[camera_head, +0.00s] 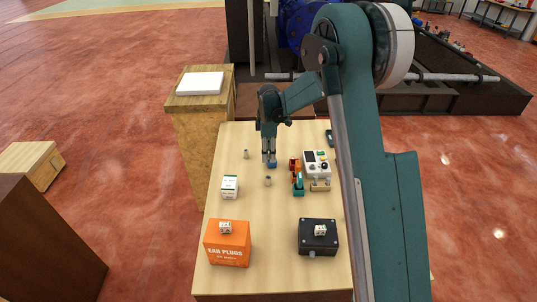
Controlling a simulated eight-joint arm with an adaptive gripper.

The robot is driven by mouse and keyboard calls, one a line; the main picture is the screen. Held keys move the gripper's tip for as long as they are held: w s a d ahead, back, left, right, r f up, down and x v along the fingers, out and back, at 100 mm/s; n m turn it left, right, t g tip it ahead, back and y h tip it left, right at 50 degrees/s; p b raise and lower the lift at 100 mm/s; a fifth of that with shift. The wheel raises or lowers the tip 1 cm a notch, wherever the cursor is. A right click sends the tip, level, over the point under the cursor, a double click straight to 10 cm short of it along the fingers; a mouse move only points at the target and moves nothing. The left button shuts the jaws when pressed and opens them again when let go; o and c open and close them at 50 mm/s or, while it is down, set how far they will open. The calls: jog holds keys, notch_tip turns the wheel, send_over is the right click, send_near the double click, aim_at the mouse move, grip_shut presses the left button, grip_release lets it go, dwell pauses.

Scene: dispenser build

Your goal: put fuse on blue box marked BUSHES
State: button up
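My gripper (269,159) points down over the middle of the wooden table. A small blue piece (272,165) shows right at its fingertips. I cannot tell whether it is held, touched or only behind them, and no lettering on it is readable. Two small grey cylinders stand on the table: one (246,154) to the left of my gripper and one (268,181) just in front of it. Either could be the fuse, but they are too small to tell. No box with a readable BUSHES mark shows.
An orange EAR PLUGS box (227,249) and a black box (318,244) stand at the front, each with a small white block on top. A small white box (229,187) is left. An orange-and-green tool (297,178) and a white control box (317,165) stand right.

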jog(key=shift+r, duration=0.1)
notch_tip(320, 180, up, 12)
dwell(0.8)
dwell(0.7)
jog(key=s+d+r+m+t, duration=0.2)
jog(key=s+d+r+m, duration=0.2)
jog(key=s+d+r, duration=0.5)
jog(key=s+d+r+m+t, duration=0.15)
jog(key=s+r+m, duration=0.25)
jog(key=s+r, duration=0.65)
jog(key=s+d+f+m+t, duration=0.1)
jog(key=s+d+f+m, duration=0.1)
jog(key=s, duration=0.7)
jog(key=s+d+f+m+t, duration=0.1)
jog(key=s+d+f+m, duration=0.1)
jog(key=s, duration=0.8)
jog(key=s+d+f+m+t, duration=0.1)
jog(key=s+d+f+m, duration=0.2)
jog(key=s, duration=0.6)
jog(key=d+m, duration=0.1)
jog(key=m, duration=0.1)
jog(key=shift+s+m+t, duration=0.35)
jog(key=shift+m, duration=0.05)
